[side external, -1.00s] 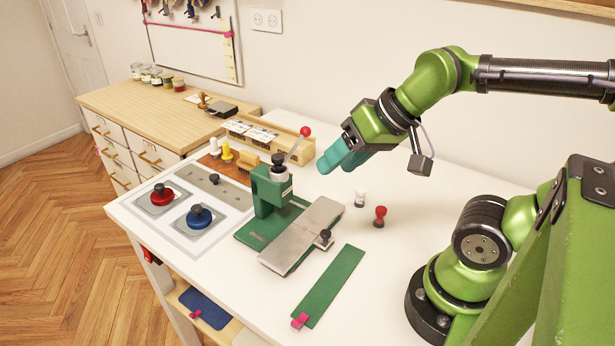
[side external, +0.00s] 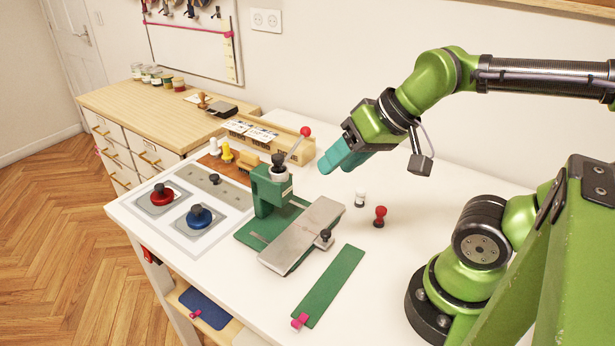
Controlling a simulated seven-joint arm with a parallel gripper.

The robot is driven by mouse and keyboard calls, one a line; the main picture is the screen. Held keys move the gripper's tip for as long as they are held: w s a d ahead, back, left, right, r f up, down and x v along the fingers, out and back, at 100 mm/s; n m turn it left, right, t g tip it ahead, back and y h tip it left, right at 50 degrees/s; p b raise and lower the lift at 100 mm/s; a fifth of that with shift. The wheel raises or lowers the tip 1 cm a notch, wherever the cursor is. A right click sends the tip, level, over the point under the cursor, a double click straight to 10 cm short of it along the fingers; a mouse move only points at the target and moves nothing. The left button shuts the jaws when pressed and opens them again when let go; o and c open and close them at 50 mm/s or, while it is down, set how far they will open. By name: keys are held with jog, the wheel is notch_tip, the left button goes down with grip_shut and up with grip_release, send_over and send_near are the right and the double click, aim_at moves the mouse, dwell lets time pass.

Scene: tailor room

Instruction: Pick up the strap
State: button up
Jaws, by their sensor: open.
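The strap (side external: 331,285) appears to be the long, flat green strip lying on the white table at the front right. A pink clip (side external: 300,321) sits at its near end. My gripper (side external: 332,163), with teal fingers, is raised above the table behind the strap, near the green press. It is apart from the strap and holds nothing that I can see. The gap between the fingers is hard to see from this side.
A green press (side external: 268,195) with a red-knobbed lever and a metal plate (side external: 300,237) stands left of the strap. A white-topped stamp (side external: 360,198) and a red-topped one (side external: 380,216) stand behind the strap. Red (side external: 162,196) and blue (side external: 199,215) knobbed pieces are at left.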

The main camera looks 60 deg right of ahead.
jog(key=n+g+h, duration=0.2)
jog(key=n+g, duration=0.5)
jog(key=n, duration=1.5)
send_over(299, 318)
notch_tip(299, 318, down, 7)
jog(key=f, duration=1.1)
jog(key=shift+s+a+f, duration=0.15)
jog(key=shift+s+f, duration=0.1)
jog(key=shift+s, duration=0.05)
jog(key=shift+w+d+f, duration=0.1)
jog(key=shift+w+f, duration=0.05)
jog(key=shift+f, duration=1.25)
jog(key=shift+w+d+f, duration=0.1)
jog(key=shift+w+f, duration=0.05)
jog(key=shift+f, duration=1.2)
